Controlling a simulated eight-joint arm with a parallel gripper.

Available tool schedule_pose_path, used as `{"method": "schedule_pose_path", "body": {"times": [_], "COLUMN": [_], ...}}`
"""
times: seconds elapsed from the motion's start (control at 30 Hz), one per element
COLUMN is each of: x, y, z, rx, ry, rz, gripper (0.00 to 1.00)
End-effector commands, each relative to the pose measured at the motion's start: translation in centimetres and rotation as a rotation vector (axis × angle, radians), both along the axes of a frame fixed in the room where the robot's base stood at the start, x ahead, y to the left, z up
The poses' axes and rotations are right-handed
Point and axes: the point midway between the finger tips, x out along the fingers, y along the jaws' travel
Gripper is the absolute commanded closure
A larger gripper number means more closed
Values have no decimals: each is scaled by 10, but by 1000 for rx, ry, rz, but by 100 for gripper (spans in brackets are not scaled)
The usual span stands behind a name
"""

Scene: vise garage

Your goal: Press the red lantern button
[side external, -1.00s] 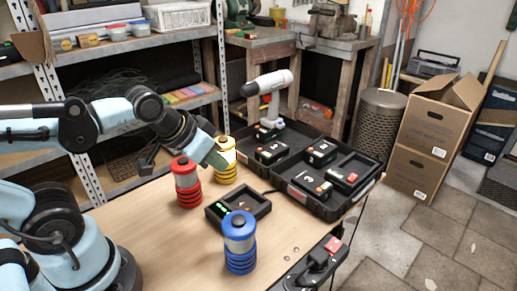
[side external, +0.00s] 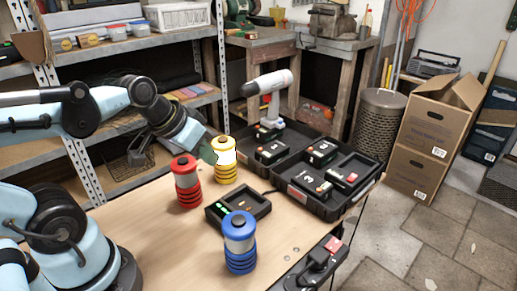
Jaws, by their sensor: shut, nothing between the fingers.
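The red lantern (side external: 188,182) stands upright on the wooden table, with a dark round button (side external: 182,160) on its top. My gripper (side external: 209,153) is shut and empty. In the picture its tip is to the right of the red lantern's top and slightly above it, beside the yellow lantern (side external: 225,172), whose left edge it partly overlaps. I cannot tell whether it touches either lantern. The blue lantern (side external: 240,245) stands upright nearer the camera, to the right of the red one.
A black tray (side external: 262,210) with small parts lies between the lanterns. A black case (side external: 335,212) with numbered battery packs and a white drill (side external: 268,83) stands behind it.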

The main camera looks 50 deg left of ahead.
Motion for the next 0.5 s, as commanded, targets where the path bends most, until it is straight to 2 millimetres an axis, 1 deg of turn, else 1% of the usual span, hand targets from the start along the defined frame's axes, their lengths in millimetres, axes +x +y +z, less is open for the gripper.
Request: {"method": "schedule_pose_path", "body": {"times": [0.03,0.1,0.27,0.5], "x": [-2,-6,-13,-22], "y": [10,19,38,63], "z": [4,9,25,57], "rx": [-31,-78,-187,-335], "ry": [11,22,20,-45], "rz": [34,65,125,192], "gripper": [100,100,100,100]}}
